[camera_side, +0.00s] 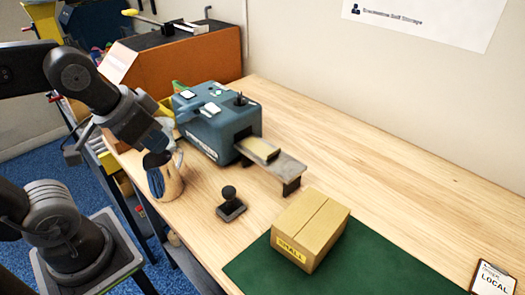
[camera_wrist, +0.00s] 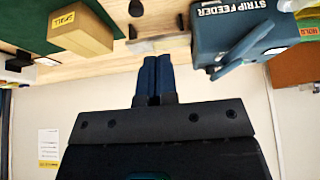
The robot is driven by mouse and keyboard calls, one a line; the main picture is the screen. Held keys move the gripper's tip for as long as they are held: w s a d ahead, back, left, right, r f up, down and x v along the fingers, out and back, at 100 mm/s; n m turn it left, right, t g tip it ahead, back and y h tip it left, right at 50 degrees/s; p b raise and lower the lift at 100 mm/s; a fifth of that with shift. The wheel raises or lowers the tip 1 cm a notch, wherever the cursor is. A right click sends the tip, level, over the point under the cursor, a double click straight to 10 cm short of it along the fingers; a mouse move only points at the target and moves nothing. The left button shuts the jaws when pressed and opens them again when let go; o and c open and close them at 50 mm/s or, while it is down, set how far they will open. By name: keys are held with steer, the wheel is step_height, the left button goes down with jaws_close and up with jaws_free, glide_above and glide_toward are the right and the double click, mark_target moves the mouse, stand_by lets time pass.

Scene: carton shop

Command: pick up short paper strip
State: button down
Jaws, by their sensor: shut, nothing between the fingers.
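The strip feeder (camera_side: 212,120) is a blue-grey machine on the wooden bench. A flat tan piece (camera_side: 258,150), which looks like the short paper strip, lies at its mouth on the grey outlet tray (camera_side: 285,166). In the side view my wrist is left of the feeder, apart from the tray, and the fingertips are hard to make out.
A carton marked SMALL (camera_side: 312,230) sits on the green mat (camera_side: 375,260). A dark hand stamp (camera_side: 230,203) stands between carton and feeder. A round wooden container (camera_side: 173,182) is under my wrist. An orange machine (camera_side: 185,60) stands behind.

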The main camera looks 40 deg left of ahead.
stand_by(0.3)
steer(key=shift+c, duration=2.2)
jaws_free()
steer(key=w+r+m+g, duration=0.1)
steer(key=w+r+m, duration=0.2)
steer(key=w+m, duration=0.15)
steer(key=m+g, duration=0.5)
steer(key=m, duration=0.9)
glide_above(274, 158)
step_height(274, 158, down, 4)
steer(key=shift+n, duration=0.25)
step_height(274, 158, down, 13)
steer(key=shift+a+f, duration=0.1)
